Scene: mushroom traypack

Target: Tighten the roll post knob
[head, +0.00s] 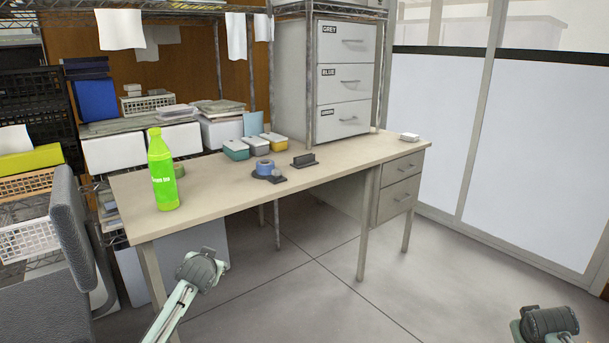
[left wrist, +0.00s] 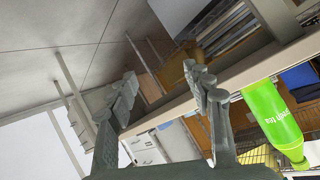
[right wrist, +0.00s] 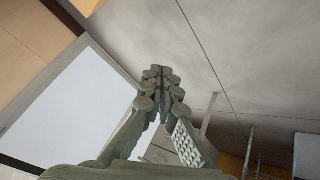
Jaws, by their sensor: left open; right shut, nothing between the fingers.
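A blue roll (head: 264,167) sits on a small dark holder (head: 278,179) on the desk, near its front edge at the middle. The roll post and its knob are too small to make out. A dark block-like thing (head: 303,160) stands just right of the holder. My left gripper (left wrist: 163,82) is open and empty in the left wrist view, in front of the desk and apart from the roll. My right gripper (right wrist: 160,72) is shut with nothing in it, over bare floor in the right wrist view, far from the roll.
The desk (head: 330,172) has a green bottle (head: 162,172) at its left and small lidded boxes (head: 235,149) behind the roll. A grey drawer cabinet (head: 345,80) stands at the back. A grey chair (head: 80,235) is at the left. The floor in front is clear.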

